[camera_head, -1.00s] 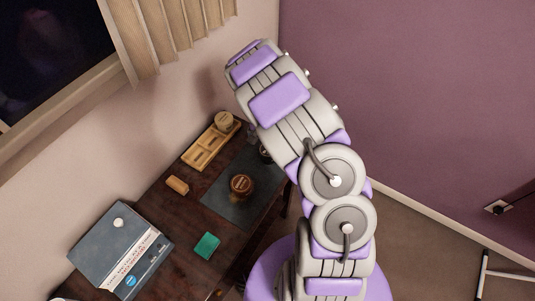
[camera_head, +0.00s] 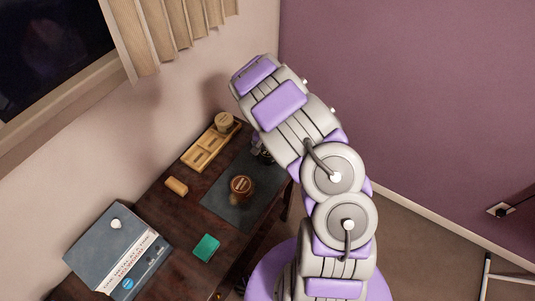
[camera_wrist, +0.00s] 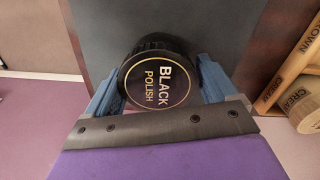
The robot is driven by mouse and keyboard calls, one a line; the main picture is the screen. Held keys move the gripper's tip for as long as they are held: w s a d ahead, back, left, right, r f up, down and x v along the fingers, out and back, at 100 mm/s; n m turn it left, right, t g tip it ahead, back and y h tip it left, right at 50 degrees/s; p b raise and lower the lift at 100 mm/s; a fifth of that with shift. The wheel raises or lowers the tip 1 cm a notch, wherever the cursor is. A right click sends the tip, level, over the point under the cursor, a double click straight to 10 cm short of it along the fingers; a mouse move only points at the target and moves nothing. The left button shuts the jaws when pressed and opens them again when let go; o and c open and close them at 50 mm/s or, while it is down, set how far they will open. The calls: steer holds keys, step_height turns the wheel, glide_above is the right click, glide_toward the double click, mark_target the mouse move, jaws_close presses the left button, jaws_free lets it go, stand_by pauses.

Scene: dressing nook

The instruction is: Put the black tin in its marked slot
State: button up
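The black tin (camera_wrist: 158,82), round with a "BLACK POLISH" lid, sits between the two blue fingers of my gripper (camera_wrist: 160,88) in the wrist view. The fingers flank it closely; whether they press on it cannot be told. In the head view my gripper (camera_head: 262,150) is at the right edge of the dark mat (camera_head: 222,205), largely hidden by my arm, and the tin is not clearly visible. The wooden tray with slots (camera_head: 208,150) lies behind the mat. Its lettering "BROWN" and "CREAM" shows on the tray part (camera_wrist: 285,75) in the wrist view.
A brown-lidded tin (camera_head: 241,187) stands on the mat. A cream tin (camera_head: 223,121) is at the tray's far end. A wooden block (camera_head: 176,186), a green item (camera_head: 206,248) and a grey box (camera_head: 118,250) are on the dark table. The wall rises behind the tray.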

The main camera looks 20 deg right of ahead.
steer(key=shift+d, duration=0.25)
steer(key=c, duration=0.7)
